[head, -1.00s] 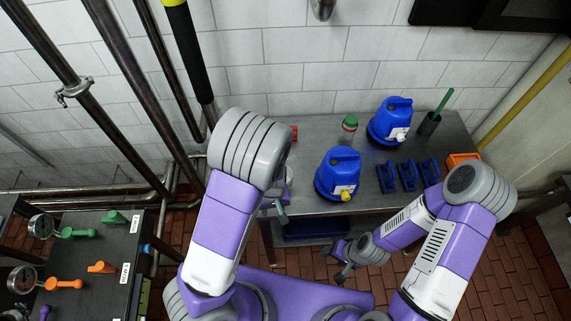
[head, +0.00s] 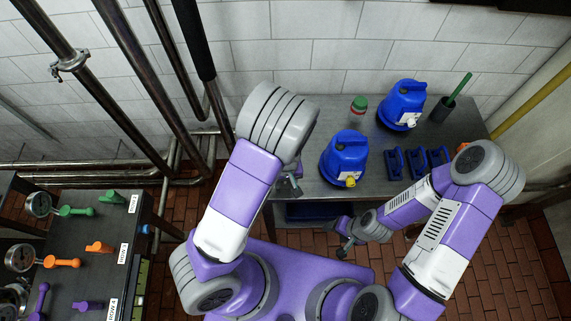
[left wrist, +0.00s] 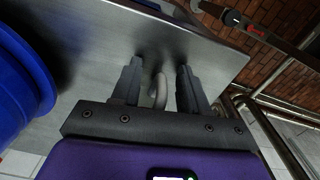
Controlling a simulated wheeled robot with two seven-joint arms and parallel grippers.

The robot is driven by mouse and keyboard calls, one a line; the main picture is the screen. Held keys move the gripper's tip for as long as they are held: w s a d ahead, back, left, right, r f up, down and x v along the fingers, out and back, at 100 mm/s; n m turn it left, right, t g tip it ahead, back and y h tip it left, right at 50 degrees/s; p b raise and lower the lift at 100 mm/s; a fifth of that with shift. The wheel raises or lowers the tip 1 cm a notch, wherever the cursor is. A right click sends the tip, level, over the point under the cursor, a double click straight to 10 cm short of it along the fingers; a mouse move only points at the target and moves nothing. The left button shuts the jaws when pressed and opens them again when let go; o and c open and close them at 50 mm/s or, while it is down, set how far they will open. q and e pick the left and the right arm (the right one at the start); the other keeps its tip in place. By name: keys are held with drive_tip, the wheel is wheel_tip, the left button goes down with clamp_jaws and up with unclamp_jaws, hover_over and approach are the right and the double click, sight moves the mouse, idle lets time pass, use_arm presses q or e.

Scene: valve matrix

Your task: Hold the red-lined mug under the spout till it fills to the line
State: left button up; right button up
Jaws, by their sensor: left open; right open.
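Two blue jugs stand on the steel table: the nearer one (head: 343,155) has a yellow spout (head: 351,181), the farther one (head: 402,98) a white spout (head: 408,119). My left gripper (head: 291,183) is open at the table's front edge, left of the nearer jug, partly hidden by its arm. In the left wrist view, a grey curved loop (left wrist: 159,90) shows between the open fingers (left wrist: 158,84); I cannot tell if it is a mug handle. No red-lined mug can be made out. My right gripper (head: 346,242) is open, low in front of the table.
A jar with a green lid (head: 359,105), several blue holders (head: 418,160) and a dark cup with a green stick (head: 442,108) are on the table (head: 320,108). A dark panel with coloured valve handles (head: 75,211) stands at the left. Pipes rise behind my left arm.

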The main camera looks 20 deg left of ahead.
use_arm(q)
drive_tip(key=shift+c, duration=0.2)
clamp_jaws()
drive_tip(key=shift+r, duration=0.15)
